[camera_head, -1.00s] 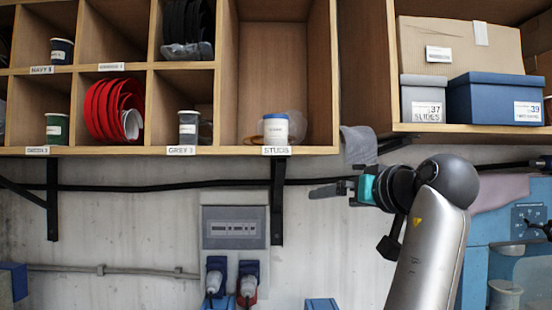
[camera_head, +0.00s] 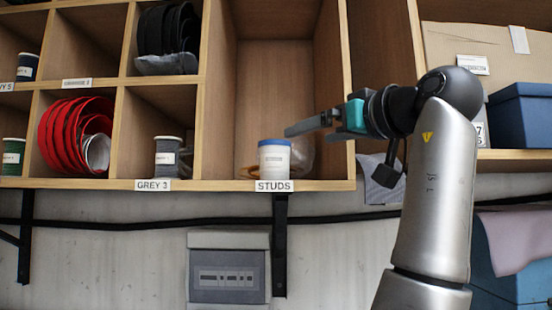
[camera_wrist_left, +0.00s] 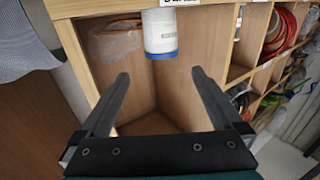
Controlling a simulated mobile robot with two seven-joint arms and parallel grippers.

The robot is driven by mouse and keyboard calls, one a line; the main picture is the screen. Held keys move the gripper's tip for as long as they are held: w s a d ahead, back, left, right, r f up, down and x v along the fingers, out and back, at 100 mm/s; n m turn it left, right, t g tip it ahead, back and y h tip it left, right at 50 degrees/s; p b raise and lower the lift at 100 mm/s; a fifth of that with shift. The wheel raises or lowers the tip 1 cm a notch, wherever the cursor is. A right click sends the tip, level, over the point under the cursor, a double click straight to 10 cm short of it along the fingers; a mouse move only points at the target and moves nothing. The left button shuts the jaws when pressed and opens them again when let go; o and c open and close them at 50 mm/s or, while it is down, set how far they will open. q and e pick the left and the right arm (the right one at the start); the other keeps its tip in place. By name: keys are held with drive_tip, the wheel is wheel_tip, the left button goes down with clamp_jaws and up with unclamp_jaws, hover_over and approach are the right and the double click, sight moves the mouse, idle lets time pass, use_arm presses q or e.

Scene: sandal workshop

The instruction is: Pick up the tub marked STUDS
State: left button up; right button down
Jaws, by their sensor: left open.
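The tub marked STUDS (camera_head: 274,160) is a small white tub with a blue rim. It stands upright at the front edge of the tall cubby, above the STUDS label (camera_head: 274,186). My left gripper (camera_head: 292,129) is open and empty, a little above the tub and to its right, at the cubby's opening. In the left wrist view, which is upside down, the tub (camera_wrist_left: 160,33) shows beyond the spread fingertips (camera_wrist_left: 160,74), not between them. My right gripper is not in view.
A translucent bag with something orange (camera_wrist_left: 115,40) lies beside the tub. The cubby's right wall (camera_head: 330,90) is close to my left gripper. A grey spool (camera_head: 168,157) stands in the cubby to the left. The cubby's space above the tub is clear.

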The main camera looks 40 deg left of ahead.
sight(283, 143)
use_arm(q)
drive_tip(key=p+x, duration=0.1)
drive_tip(key=x, duration=0.4)
drive_tip(key=shift+w+a, duration=0.2)
drive_tip(key=shift+a, duration=0.5)
drive_tip(key=p+x, duration=0.2)
drive_tip(key=x, duration=0.2)
drive_tip(key=shift+s+a+p, duration=0.1)
drive_tip(key=shift+a+p, duration=0.15)
drive_tip(key=shift+p, duration=0.1)
drive_tip(key=shift+a+f, duration=0.15)
drive_tip(key=shift+a, duration=0.1)
drive_tip(key=shift+d, duration=0.15)
drive_tip(key=shift+c, duration=1.4)
drive_tip(key=c, duration=1.1)
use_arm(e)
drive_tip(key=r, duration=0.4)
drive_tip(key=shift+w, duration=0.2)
